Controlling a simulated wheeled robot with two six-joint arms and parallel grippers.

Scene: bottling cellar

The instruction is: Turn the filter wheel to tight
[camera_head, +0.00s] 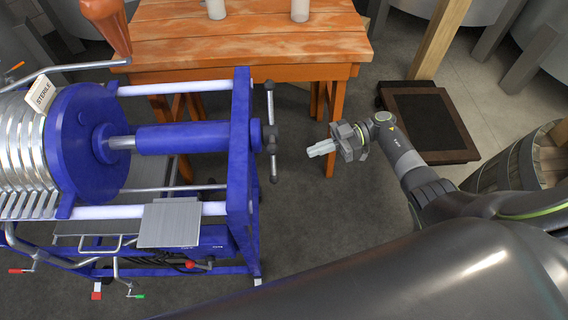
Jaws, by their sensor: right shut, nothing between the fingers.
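The filter wheel (270,132) is a dark grey spindle handle with several arms, at the right end of the blue plate filter (241,150). Its visible arms point up and down. A blue cylinder and a steel rod run from it to the round blue press plate (88,143). My right gripper (318,150) is shut and empty. It is to the right of the wheel, with its fingertips pointing at it and a clear gap between them. My left gripper is not in view.
An orange wooden table (240,40) stands behind the filter. A dark square platform (428,120) lies on the floor beyond my right arm. A wooden barrel (520,160) is at the right. Grey floor (310,215) is free between the filter and my arm.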

